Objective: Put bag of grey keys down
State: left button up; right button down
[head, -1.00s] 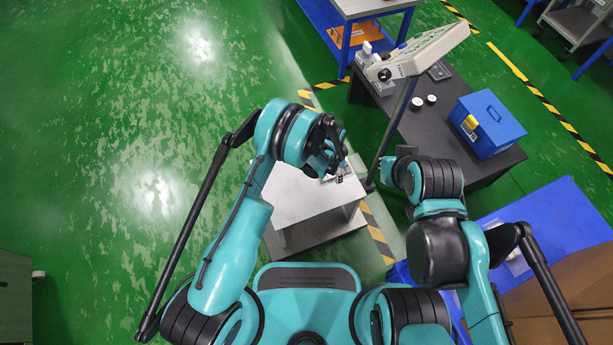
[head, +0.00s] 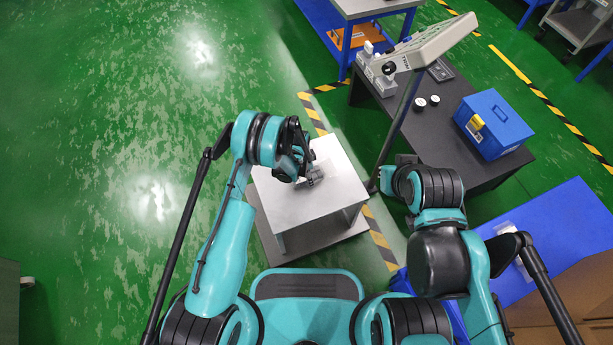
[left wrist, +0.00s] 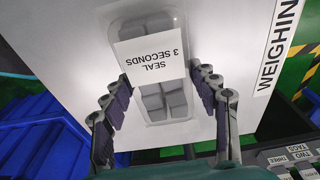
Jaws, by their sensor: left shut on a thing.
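The bag of grey keys (left wrist: 160,98) is clear, with grey blocks inside and a white label reading "SEAL 3 SECONDS". In the left wrist view it lies between the two fingers of my left gripper (left wrist: 168,105), which is shut on it. In the head view my left gripper (head: 300,166) is over the small white table (head: 335,165), with the greyish bag (head: 314,177) at its fingertips. I cannot tell whether the bag touches the tabletop. My right gripper (head: 386,178) is by the dark bench, and its fingers cannot be made out.
A dark bench (head: 440,125) to the right holds a blue box (head: 492,122), small white-topped items and a tilted panel on a post (head: 395,125). A blue surface (head: 550,235) is at lower right. The white tabletop has bare room around the bag.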

pick_arm(q)
jog(key=shift+r, duration=0.1)
jog(key=shift+f, duration=0.2)
jog(key=o, duration=1.3)
jog(key=shift+r, duration=0.1)
notch_tip(320, 180, up, 12)
jog(key=a+p, duration=0.1)
jog(key=p, duration=0.3)
jog(key=shift+s+a, duration=0.15)
jog(key=shift+s, duration=0.15)
